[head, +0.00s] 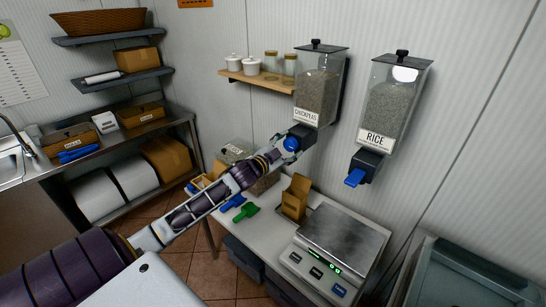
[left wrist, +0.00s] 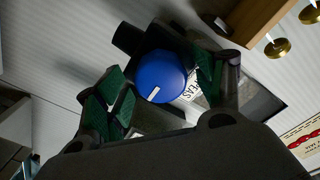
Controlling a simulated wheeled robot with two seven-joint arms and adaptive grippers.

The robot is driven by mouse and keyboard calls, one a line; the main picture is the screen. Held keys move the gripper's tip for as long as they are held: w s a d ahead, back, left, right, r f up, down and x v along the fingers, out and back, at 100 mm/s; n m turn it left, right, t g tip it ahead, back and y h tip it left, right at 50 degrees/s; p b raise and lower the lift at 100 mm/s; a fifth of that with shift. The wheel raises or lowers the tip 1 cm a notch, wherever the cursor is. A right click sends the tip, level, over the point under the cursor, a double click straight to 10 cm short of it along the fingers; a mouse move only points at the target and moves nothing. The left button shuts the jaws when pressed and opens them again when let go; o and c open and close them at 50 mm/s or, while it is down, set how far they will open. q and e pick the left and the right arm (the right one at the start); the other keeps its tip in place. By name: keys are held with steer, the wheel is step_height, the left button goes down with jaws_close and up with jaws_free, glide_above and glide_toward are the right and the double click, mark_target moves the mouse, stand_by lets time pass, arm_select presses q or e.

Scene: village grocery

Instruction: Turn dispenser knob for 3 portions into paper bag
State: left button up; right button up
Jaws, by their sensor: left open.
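The chickpeas dispenser (head: 316,95) hangs on the wall with its label facing out. Its round blue knob (left wrist: 160,78) with a white mark shows in the left wrist view. My left gripper (head: 287,144) is at this knob in the head view. In the left wrist view my left gripper (left wrist: 160,88) is open, with its green finger pads on either side of the knob; I cannot tell whether they touch it. The brown paper bag (head: 294,203) stands open on the counter below the dispenser. My right gripper is not in view.
A scale (head: 343,238) with a lit green display stands beside the bag. Green (head: 246,212) and blue scoops lie left of the bag. A wooden shelf (head: 262,78) holds jars.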

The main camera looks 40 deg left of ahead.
arm_select(q)
steer(key=s, duration=1.1)
steer(key=shift+s+a, duration=0.3)
steer(key=shift+a, duration=0.15)
stand_by(0.5)
steer(key=shift+w+r, duration=0.1)
stand_by(0.9)
